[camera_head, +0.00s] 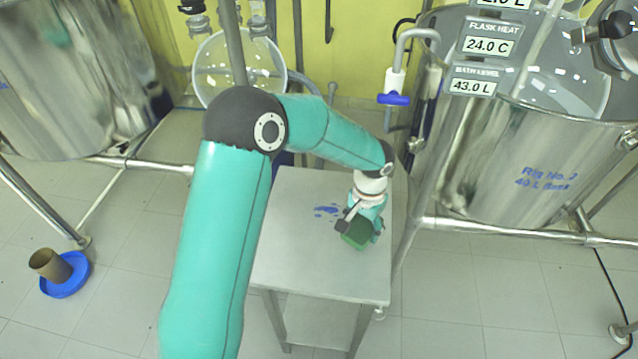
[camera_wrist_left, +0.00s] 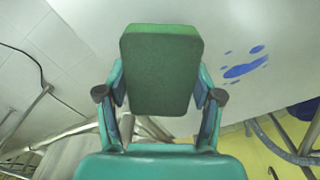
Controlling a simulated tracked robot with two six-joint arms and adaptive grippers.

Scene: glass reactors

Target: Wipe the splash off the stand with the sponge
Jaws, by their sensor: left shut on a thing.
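The stand (camera_head: 300,255) is a grey metal table in the middle of the head view. A blue splash (camera_head: 327,210) lies on its top, left of my gripper. The splash also shows in the left wrist view (camera_wrist_left: 245,66), right of the sponge, as a large blot with small drops. The green sponge (camera_head: 355,236) is in my left gripper (camera_head: 362,222). In the left wrist view the sponge (camera_wrist_left: 160,70) sits between the two fingers (camera_wrist_left: 160,95). The sponge is over the stand top, apart from the splash; I cannot tell if it touches the surface. My right gripper is not in view.
A steel bath labelled Rig No. 2 (camera_head: 545,165) stands on a pipe frame (camera_head: 500,230) right of the stand. A blue-handled valve (camera_head: 394,99) hangs behind it. A brown cup (camera_head: 50,265) stands in a blue dish (camera_head: 75,282) on the floor at left.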

